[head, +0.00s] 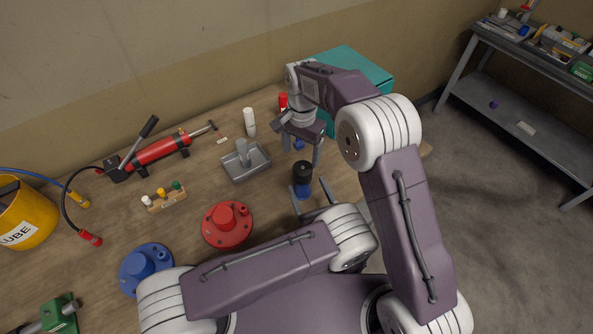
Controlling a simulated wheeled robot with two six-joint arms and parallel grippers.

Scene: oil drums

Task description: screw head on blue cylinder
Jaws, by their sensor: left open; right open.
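A dark, round-topped cylinder (303,169) stands upright at the right of the workbench, with a blue part (304,189) below it. My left gripper (312,196) is open, its fingers low around the blue part; whether they touch it is unclear. My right gripper (299,150) is open and points down above and behind the dark cylinder. A small blue piece (299,143) shows between its fingers, partly hidden; I cannot tell whether it is the head or another cylinder.
A grey tray (262,171) holds a grey cylinder. A white cylinder (249,121) and a red one (283,101) stand behind, near a teal box (357,65). A red flanged part (227,226), a blue one (146,268) and a red pump (158,150) occupy the left.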

